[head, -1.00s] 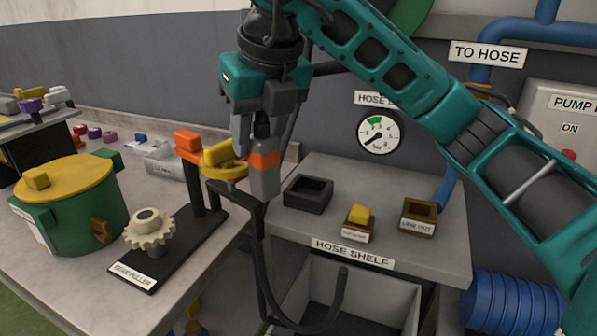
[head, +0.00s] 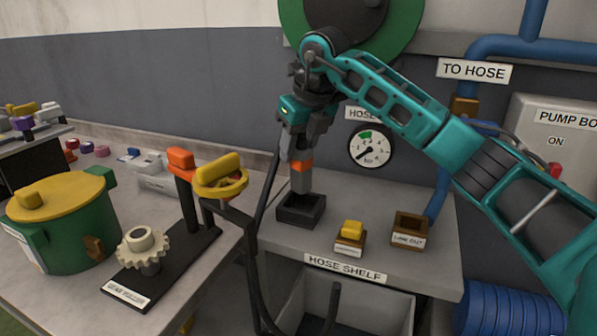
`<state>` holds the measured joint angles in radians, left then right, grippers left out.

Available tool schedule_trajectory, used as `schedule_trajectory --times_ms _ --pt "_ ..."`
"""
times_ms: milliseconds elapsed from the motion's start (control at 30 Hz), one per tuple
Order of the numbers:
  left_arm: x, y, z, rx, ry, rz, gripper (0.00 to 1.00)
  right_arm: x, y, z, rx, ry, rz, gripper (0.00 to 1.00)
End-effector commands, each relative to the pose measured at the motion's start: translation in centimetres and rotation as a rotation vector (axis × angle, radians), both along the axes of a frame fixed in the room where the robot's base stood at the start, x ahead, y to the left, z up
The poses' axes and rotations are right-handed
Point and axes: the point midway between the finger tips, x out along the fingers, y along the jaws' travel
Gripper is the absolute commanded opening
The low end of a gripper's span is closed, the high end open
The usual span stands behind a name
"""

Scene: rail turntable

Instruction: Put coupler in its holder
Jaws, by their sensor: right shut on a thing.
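The coupler (head: 301,180) is a grey block with an orange band near its top. My right gripper (head: 298,155) is shut on its upper part and holds it upright. The holder (head: 299,212) is a dark square open-topped box at the back left of the hose shelf. My left gripper is not in view.
The hose shelf (head: 375,265) also bears a small block with a yellow top (head: 350,229) and an open brown socket (head: 409,226). A yellow handwheel (head: 222,178) on a black stand is to the left. A pressure gauge (head: 371,149) is on the wall behind.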

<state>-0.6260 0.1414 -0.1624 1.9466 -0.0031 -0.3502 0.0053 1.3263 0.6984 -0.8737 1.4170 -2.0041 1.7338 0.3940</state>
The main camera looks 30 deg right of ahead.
Motion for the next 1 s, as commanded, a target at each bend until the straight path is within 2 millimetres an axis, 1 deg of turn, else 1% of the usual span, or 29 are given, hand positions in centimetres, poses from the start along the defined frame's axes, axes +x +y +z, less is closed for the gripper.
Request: schedule_trajectory --times_ms 167,300,400,600,867,900,1000 --pt "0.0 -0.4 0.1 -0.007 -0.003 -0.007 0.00 0.0 0.0 -1.4 0.000 -0.002 0.000 0.00" --pt "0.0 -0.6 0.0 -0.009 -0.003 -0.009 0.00 0.0 0.0 -3.8 0.001 0.001 -0.001 0.00" --pt "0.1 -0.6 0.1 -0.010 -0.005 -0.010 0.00 0.0 0.0 -5.1 0.001 -0.002 -0.001 0.00" --pt "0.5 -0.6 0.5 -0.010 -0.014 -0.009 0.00 0.3 -0.2 -5.5 0.002 -0.004 -0.001 0.00" --pt "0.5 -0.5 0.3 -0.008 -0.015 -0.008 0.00 0.3 -0.2 -5.9 0.002 -0.004 -0.001 0.00" --pt "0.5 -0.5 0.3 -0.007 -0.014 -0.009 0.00 0.2 -0.3 -5.9 0.002 -0.002 -0.001 0.43" --pt "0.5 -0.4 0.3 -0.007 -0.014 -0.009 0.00 0.2 -0.3 -5.9 0.002 -0.002 -0.001 0.52"
